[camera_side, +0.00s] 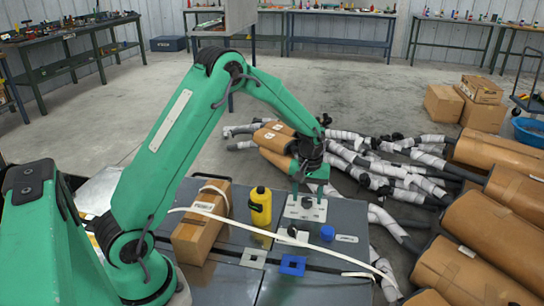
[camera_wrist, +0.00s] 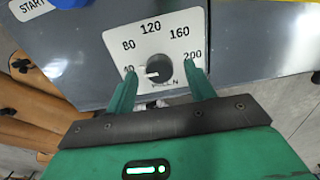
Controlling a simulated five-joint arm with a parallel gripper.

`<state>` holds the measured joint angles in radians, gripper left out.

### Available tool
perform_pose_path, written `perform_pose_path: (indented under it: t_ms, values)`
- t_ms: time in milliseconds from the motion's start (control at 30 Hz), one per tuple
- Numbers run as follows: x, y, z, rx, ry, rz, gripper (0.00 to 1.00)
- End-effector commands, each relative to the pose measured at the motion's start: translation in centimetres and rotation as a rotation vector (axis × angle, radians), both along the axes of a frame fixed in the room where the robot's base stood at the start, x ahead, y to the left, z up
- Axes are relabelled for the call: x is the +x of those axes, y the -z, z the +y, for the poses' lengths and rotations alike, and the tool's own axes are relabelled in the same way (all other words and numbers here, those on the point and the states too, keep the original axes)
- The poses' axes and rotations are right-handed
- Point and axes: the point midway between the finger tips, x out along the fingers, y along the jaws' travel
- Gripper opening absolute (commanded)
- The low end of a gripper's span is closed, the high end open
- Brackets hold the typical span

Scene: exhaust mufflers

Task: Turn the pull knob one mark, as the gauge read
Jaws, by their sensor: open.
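The pull knob (camera_wrist: 159,69) is a dark round knob on a white dial plate (camera_wrist: 181,24) marked 40 to 200. Its white pointer line points left and slightly down, close to the 40 mark. In the side view the dial plate (camera_side: 318,214) lies on the grey bench top, with the knob partly hidden by my fingers. My gripper (camera_wrist: 162,74) is open, and its green fingertips appear on either side of the knob with gaps. The gripper also shows over the plate in the side view (camera_side: 309,188). I cannot make out a gauge reading.
A blue button (camera_side: 327,232) and START label (camera_side: 347,238) are nearby. A yellow bottle (camera_side: 260,207) and cardboard box (camera_side: 201,222) stand left. A white cord (camera_side: 325,254) crosses the bench. Wrapped pipes and brown mufflers (camera_side: 481,225) lie beyond and right.

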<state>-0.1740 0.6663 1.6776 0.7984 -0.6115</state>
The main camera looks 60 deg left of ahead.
Motion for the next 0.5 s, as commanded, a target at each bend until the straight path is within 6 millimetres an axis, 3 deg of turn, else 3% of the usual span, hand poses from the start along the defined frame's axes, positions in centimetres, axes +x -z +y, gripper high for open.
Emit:
perform_pose_path:
  t_ms: [200, 500]
  values:
    - [0.0, 1.4, 0.0, 0.000, 0.000, 0.001, 0.54]
    - [0.0, 1.6, 0.0, 0.000, 0.000, 0.000, 0.54]
